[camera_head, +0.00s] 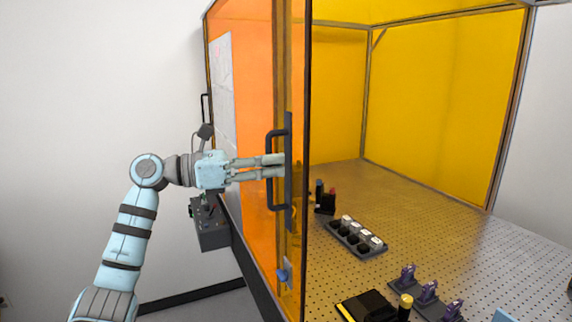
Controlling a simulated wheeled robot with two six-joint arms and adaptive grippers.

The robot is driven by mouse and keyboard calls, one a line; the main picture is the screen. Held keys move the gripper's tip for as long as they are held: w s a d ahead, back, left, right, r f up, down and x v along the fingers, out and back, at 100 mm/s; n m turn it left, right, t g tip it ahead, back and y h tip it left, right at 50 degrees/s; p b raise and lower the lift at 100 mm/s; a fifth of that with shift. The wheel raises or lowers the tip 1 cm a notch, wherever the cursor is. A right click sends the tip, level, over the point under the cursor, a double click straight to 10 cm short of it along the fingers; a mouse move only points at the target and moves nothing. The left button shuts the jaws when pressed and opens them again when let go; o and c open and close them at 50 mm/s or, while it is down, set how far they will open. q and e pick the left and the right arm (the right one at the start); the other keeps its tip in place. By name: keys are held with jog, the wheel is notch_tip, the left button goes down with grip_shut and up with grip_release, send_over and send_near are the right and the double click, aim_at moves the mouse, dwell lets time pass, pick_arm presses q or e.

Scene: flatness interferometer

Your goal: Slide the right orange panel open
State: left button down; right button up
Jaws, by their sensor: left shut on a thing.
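The orange panel (258,85) stands upright along the left part of the enclosure, seen at a steep angle. Its black handle (270,145) is a vertical bar near the panel's right edge. My left gripper (281,166) reaches in from the left and is shut on the handle at about its middle. The fingers cover part of the handle. My right gripper is not in view. To the right of the panel the enclosure's front is open and its inside shows.
A perforated metal table (460,235) fills the enclosure floor. On it are a black tray with several round pieces (355,238), purple mounts (428,293) and a black block (367,306). A grey control box (211,232) hangs at the left. A white wall lies behind my arm.

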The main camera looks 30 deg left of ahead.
pick_arm(q)
jog(key=c, duration=1.6)
grip_release()
jog(key=shift+s+d, duration=0.15)
jog(key=shift+c, duration=0.2)
jog(key=v, duration=1.2)
